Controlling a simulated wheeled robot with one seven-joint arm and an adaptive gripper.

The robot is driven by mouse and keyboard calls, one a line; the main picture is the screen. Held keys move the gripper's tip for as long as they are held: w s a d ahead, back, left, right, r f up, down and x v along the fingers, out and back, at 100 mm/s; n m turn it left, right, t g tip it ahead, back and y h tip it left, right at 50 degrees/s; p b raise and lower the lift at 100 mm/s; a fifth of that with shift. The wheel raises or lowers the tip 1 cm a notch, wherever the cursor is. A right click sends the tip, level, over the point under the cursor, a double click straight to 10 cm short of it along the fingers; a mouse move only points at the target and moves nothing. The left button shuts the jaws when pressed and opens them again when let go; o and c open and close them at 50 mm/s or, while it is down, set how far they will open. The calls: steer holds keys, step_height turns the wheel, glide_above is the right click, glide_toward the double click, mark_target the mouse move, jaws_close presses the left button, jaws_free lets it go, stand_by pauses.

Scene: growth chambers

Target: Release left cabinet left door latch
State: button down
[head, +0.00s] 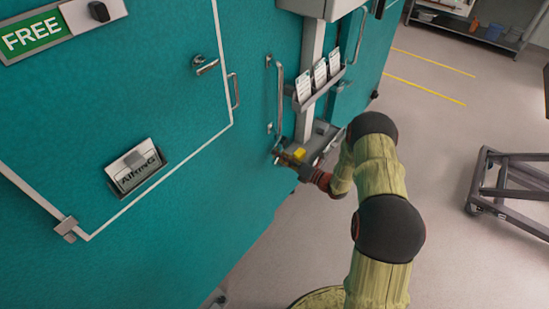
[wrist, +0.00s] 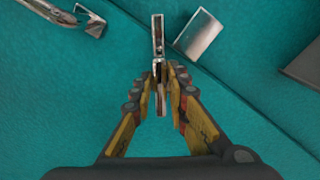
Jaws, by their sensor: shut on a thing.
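The latch (wrist: 158,38) is a narrow metal lever standing out from the teal cabinet front in the wrist view. My gripper (wrist: 161,80) has its two yellow-and-red fingers closed around the near end of this lever. In the head view my gripper (head: 291,156) is against the teal cabinet (head: 190,170), below the lower end of a long vertical handle (head: 279,95). There the latch is mostly hidden by my fingers. The door stands flush with the cabinet front as far as I can see.
A grey shelf with cards (head: 320,85) sticks out right of the handle. Further left are another lever latch (head: 205,66), a small handle (head: 235,91), an AIRING sign (head: 135,168) and a green FREE sign (head: 35,35). A grey metal frame (head: 510,175) stands at right; floor between is clear.

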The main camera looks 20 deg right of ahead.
steer(key=n+b, duration=0.1)
steer(key=n, duration=0.4)
steer(key=shift+s+f+n, duration=0.1)
steer(key=shift+n, duration=0.2)
steer(key=n+b, duration=0.2)
steer(key=n, duration=0.2)
steer(key=shift+a+n, duration=0.15)
steer(key=shift+n, duration=0.25)
steer(key=c, duration=1.7)
jaws_free()
steer(key=shift+c, duration=0.2)
